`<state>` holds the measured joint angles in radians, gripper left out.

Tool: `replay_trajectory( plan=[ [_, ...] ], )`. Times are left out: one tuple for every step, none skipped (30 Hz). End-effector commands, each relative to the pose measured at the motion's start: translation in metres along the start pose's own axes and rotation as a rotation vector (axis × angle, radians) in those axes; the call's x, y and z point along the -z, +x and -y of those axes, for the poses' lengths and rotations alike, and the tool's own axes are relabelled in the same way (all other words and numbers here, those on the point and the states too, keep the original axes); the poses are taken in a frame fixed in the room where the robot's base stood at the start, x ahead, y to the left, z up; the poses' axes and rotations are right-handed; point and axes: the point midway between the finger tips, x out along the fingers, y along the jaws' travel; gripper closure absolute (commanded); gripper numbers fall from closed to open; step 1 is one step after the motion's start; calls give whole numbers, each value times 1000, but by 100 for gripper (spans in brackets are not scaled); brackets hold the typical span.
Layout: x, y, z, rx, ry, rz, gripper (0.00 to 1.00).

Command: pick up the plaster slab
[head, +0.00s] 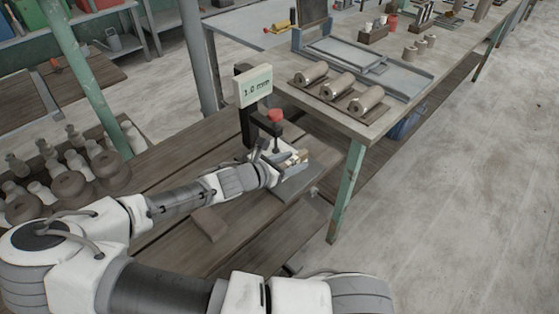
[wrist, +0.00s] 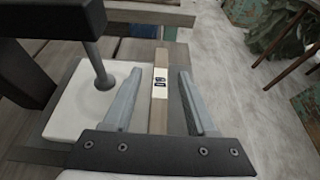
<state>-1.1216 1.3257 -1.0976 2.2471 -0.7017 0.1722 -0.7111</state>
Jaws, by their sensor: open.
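A pale, rounded-corner slab, which looks like the plaster slab (wrist: 68,119), lies at the left in the wrist view, under the plunger of a dark gauge (wrist: 50,22). In the head view my arm's end largely hides it. My gripper (wrist: 158,72) is open, with one finger on each side of a narrow wooden strip (wrist: 160,112) bearing a small black-and-white label. The left finger overlaps the slab's right edge in the picture; I cannot tell whether it touches. In the head view my gripper (head: 291,160) is at the foot of the gauge.
The gauge's display (head: 254,86) reads 1.0 mm, with a red knob (head: 276,115) below it. A brown block (head: 208,224) lies on the wooden bench beside my arm. Pots crowd the left. A higher table (head: 345,123) with clay cylinders stands at the right.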

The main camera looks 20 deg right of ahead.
Motion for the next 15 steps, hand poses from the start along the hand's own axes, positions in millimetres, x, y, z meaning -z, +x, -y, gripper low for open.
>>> replay_trajectory(
  plan=[
    [0, 0, 0, 0, 0, 0, 43],
    [0, 0, 0, 0, 0, 0, 43],
    [0, 0, 0, 0, 0, 0, 43],
    [0, 0, 0, 0, 0, 0, 46],
    [0, 0, 0, 0, 0, 0, 52],
    [0, 0, 0, 0, 0, 0, 59],
    [0, 0, 0, 0, 0, 0, 64],
    [0, 0, 0, 0, 0, 0, 70],
    [0, 0, 0, 0, 0, 0, 77],
    [0, 0, 0, 0, 0, 0, 82],
    [0, -1, 0, 0, 0, 0, 88],
    [0, -1, 0, 0, 0, 0, 95],
    [0, -1, 0, 0, 0, 0, 100],
    [0, -1, 0, 0, 0, 0, 100],
    [0, -1, 0, 0, 0, 0, 100]
  ],
)
